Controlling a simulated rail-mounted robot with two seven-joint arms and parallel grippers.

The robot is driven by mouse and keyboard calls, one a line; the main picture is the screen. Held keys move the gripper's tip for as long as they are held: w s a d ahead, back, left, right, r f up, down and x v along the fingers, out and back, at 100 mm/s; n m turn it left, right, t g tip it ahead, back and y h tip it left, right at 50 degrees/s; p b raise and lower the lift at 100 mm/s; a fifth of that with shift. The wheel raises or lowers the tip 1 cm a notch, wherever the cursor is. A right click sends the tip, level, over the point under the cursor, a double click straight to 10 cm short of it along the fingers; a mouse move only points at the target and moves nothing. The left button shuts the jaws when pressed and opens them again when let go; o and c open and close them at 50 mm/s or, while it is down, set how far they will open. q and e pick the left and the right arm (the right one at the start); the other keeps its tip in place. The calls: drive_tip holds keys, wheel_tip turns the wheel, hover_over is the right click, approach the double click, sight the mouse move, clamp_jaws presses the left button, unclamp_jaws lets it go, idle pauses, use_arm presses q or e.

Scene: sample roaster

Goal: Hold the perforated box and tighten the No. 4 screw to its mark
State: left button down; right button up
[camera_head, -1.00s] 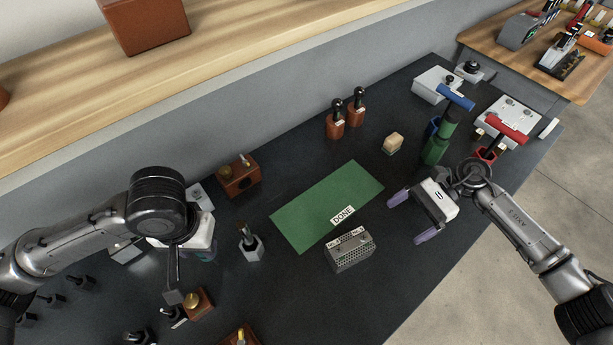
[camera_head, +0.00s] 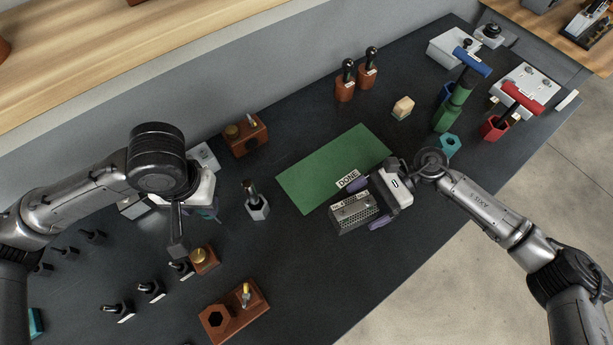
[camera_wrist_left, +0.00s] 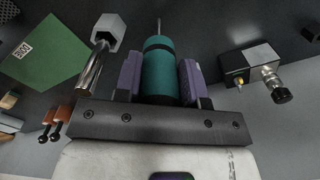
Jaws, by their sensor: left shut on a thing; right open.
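The perforated box (camera_head: 356,218) is a small grey block with a hole pattern on its side and small white labels along its top. It sits at the green mat's near edge. The labels and screws are too small to read. My right gripper (camera_head: 368,204) is open at the box's right end, one purple finger on the far side and one on the near side. Contact cannot be told. My left gripper (camera_head: 208,212) is shut on a teal-handled driver (camera_wrist_left: 159,72), whose thin shaft points away from the wrist. In the head view the arm mostly hides the driver.
The green mat (camera_head: 330,165) has a DONE label. A grey hex holder with a dark-handled tool (camera_head: 257,207) stands between left gripper and box. Brown blocks (camera_head: 235,310) and several black-handled tools lie front left. Red and blue T-handled tools (camera_head: 522,98) stand back right.

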drive_tip(key=shift+s+a+f, duration=0.2)
drive_tip(key=shift+a, duration=0.2)
drive_tip(key=c, duration=1.2)
drive_tip(key=o, duration=1.1)
drive_tip(key=shift+r, duration=0.25)
drive_tip(key=shift+c, duration=0.3)
drive_tip(key=c, duration=1)
